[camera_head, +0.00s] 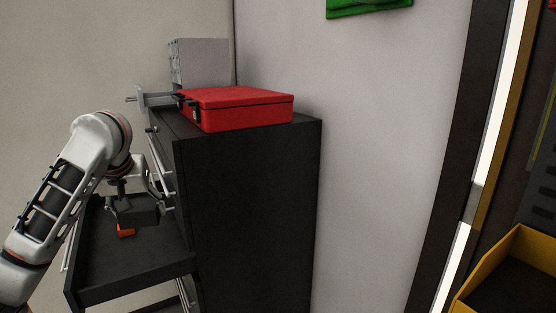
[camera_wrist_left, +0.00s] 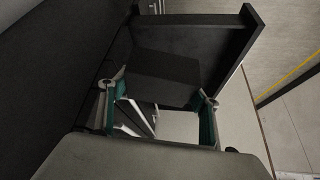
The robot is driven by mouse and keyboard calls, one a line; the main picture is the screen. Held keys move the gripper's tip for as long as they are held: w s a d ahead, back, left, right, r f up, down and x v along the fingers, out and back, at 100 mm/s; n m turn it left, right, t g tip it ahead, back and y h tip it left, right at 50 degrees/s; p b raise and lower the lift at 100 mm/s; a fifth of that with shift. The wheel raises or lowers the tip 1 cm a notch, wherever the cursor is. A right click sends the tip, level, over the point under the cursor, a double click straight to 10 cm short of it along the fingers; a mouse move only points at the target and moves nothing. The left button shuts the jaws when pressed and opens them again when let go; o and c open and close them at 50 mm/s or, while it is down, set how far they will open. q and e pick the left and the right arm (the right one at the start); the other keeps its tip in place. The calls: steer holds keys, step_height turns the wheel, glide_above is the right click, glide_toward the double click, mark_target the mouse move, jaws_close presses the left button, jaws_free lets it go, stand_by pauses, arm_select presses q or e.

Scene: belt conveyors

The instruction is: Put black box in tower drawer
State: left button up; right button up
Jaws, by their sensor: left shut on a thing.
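The black box (camera_head: 136,212) is in my left gripper (camera_head: 141,199), over the open tower drawer (camera_head: 110,293) in the head view. The gripper is shut on the box. In the left wrist view, the box (camera_wrist_left: 164,76) shows between the two teal-padded fingers, with the dark drawer (camera_wrist_left: 210,36) behind it. I cannot tell whether the box touches the drawer floor. The drawer is pulled out to the left of the tall black tower (camera_head: 245,205). My right gripper is not in view.
A small orange thing (camera_head: 126,230) shows just below the box, inside the drawer. A red case (camera_head: 240,108), a grey metal clamp-like thing (camera_head: 150,97) and a grey cabinet (camera_head: 202,62) stand at the tower top. A yellow bin (camera_head: 505,262) is at the lower right.

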arm_select(q)
steer(key=s+d+f+m+h, duration=0.1)
steer(key=s+d+f+m, duration=0.1)
steer(key=s+d+f, duration=0.4)
steer(key=s+d+f+m+h, duration=0.1)
steer(key=s+d+f+m, duration=0.15)
steer(key=s+d, duration=0.65)
steer(key=s+d+f+m+h, duration=0.1)
steer(key=s+d+f, duration=0.4)
steer(key=s+d, duration=0.3)
steer(key=w+a+f+n+y, duration=0.1)
steer(key=w+a+n, duration=0.1)
steer(key=a, duration=1)
steer(key=shift+w+a+f, duration=0.25)
steer(key=shift+w+a, duration=0.1)
steer(key=shift+w, duration=0.55)
steer(key=shift+d+f, duration=0.1)
steer(key=shift+f, duration=0.05)
